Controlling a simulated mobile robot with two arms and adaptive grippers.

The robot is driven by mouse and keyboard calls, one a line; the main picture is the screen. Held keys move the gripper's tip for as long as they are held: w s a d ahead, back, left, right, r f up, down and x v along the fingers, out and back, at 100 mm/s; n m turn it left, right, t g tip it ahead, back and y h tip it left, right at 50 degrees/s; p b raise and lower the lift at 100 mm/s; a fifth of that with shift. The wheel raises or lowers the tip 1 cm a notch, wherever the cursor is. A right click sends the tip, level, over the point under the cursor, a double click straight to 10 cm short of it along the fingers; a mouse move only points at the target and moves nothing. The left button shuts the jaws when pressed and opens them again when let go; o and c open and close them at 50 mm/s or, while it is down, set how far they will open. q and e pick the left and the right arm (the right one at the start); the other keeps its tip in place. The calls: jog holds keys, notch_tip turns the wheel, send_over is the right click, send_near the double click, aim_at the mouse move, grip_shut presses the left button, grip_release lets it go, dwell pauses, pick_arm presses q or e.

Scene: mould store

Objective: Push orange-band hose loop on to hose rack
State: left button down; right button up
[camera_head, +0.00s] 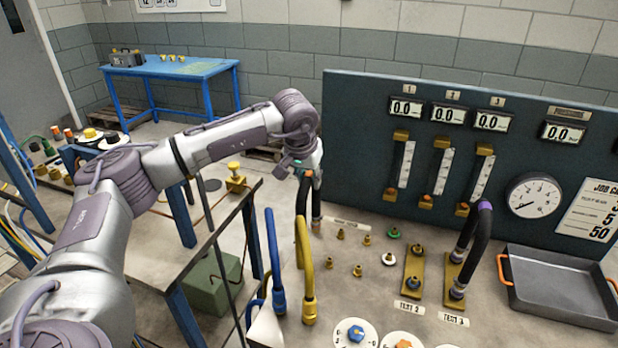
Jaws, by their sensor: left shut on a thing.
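My left gripper (304,166) is at the end of the arm coming in from the left, above the bench near its left end. It is shut on a black hose loop (301,197), which hangs below it; a small orange band shows at its top. The hose's lower ends are above or against the bench; I cannot tell which. A blue hose (274,262) and a yellow hose (306,270) stand in front, by a white block (265,327). I cannot make out the hose rack for certain. My right gripper is not in view.
A black hose with a purple band (485,225) stands on a brass plate at right. Several small brass fittings (357,270) dot the bench. A grey tray (562,285) with orange handles is at right. The dark gauge panel (358,120) rises behind.

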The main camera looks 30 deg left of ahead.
pick_arm(q)
jog(key=c, duration=0.9)
grip_release()
jog(key=v, duration=1.2)
jog(key=shift+s, duration=0.1)
